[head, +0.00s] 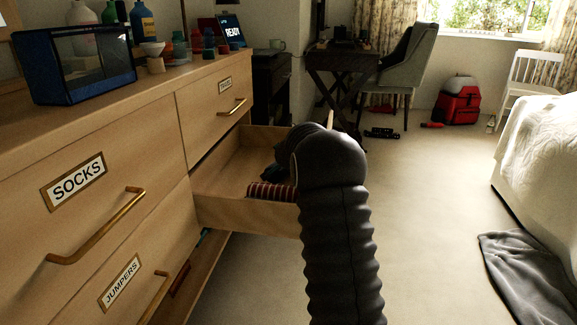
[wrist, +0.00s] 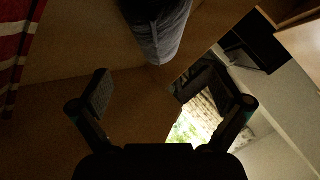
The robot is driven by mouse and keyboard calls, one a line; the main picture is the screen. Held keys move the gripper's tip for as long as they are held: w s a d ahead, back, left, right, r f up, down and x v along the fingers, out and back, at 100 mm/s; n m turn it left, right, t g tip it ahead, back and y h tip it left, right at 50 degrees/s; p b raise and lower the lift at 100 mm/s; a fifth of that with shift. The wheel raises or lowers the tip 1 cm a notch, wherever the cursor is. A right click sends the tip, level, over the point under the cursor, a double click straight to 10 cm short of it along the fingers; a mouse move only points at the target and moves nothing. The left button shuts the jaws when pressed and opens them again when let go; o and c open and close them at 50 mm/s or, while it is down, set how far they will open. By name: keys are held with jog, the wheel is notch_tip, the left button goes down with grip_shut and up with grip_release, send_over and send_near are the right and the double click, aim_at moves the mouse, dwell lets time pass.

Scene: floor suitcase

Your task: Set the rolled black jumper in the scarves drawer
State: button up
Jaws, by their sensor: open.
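An open drawer (head: 225,205) juts from the dresser; I see no label on it, so I cannot tell whether it is the scarves drawer. My dark ribbed arm hides part of the drawer and my gripper in the head view. In the wrist view my gripper (wrist: 158,88) is open with nothing between its fingers. A dark grey-blue roll of cloth (wrist: 163,35) lies beyond the fingertips, apart from them; it may be the black jumper. A red and white striped cloth (wrist: 12,50) is at left.
The jumpers drawer (head: 122,278) is below, with another drawer partly open beside it. A glass-fronted blue box (head: 85,65) and several bottles stand on the dresser. Grey cloth (head: 530,270) lies on the floor by the bed (head: 540,150). The middle floor is clear.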

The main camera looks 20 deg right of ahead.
jog(key=s+a+r+n+g, duration=0.1)
jog(key=s+a+r+n, duration=0.2)
jog(key=s, duration=0.5)
jog(key=s+a+r, duration=0.4)
jog(key=s+r, duration=0.1)
jog(key=s, duration=0.2)
jog(key=s+a+r+n+g, duration=0.1)
jog(key=s+a+r+n, duration=0.2)
jog(key=s, duration=0.5)
jog(key=s+a+f+n+g+y, duration=0.1)
jog(key=s+a+f+n, duration=0.1)
jog(key=s, duration=0.8)
jog(key=s+a+f+n+g+y, duration=0.1)
jog(key=s+a+f+n+y, duration=0.1)
jog(key=s+a+n, duration=0.2)
jog(key=s+a+f+n+g+y, duration=0.1)
jog(key=s+a, duration=0.6)
jog(key=s, duration=0.9)
jog(key=shift+s+a+f+n+y, duration=0.35)
jog(key=shift+f+n+y, duration=0.1)
jog(key=shift+n, duration=0.45)
